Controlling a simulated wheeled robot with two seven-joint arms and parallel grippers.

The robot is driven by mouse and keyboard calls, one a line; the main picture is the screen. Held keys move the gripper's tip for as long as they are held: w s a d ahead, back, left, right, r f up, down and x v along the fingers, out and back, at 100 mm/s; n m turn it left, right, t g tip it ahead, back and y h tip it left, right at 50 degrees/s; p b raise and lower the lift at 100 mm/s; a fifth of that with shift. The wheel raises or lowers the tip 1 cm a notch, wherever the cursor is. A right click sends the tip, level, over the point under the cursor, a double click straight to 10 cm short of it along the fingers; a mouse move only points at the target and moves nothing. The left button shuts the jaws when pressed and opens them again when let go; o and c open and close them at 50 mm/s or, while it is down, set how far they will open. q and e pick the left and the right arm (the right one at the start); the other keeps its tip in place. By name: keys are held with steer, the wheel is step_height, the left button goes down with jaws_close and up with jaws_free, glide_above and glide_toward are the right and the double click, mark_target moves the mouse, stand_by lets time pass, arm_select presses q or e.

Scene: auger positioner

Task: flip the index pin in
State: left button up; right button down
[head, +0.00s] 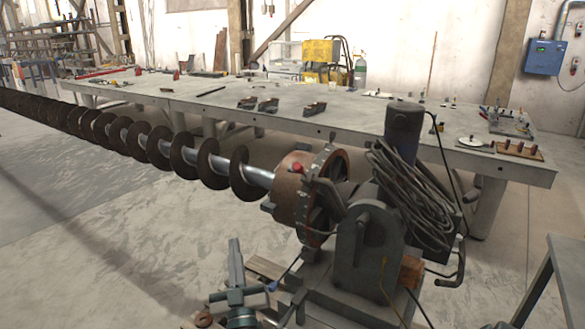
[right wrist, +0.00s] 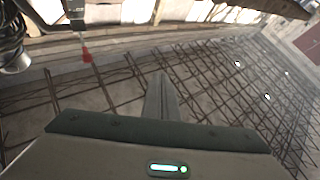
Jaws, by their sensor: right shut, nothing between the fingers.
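The positioner (head: 360,245) stands at the centre right, with a rust-brown round chuck (head: 290,195) gripping the end of a long auger (head: 205,163). A small red knob (head: 297,167) shows on the chuck's near face. I cannot tell whether it is the index pin. My right gripper (head: 235,245) is low in front of the positioner, left of its base and apart from the chuck, with its fingers pointing up. Its fingers are together and empty, as the right wrist view also shows (right wrist: 161,80). A red-tipped part (right wrist: 87,56) hangs at the upper left there. My left gripper is out of view.
A long grey steel table (head: 350,115) with clamps and small tools stands behind the positioner. Coiled cable (head: 415,195) hangs on the positioner's side. A grey bench edge (head: 545,275) is at the right. The floor left of my right gripper is open.

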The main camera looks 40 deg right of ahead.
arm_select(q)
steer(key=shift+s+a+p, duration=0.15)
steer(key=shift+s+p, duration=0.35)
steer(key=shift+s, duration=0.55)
arm_select(e)
steer(key=s+d+r+m+g+h, duration=0.6)
steer(key=d+r+m+g+h, duration=0.2)
steer(key=r, duration=0.4)
steer(key=shift+s+d+r+m+g+h, duration=0.2)
steer(key=shift+d+r+m+g+h, duration=0.15)
steer(key=shift+h, duration=0.55)
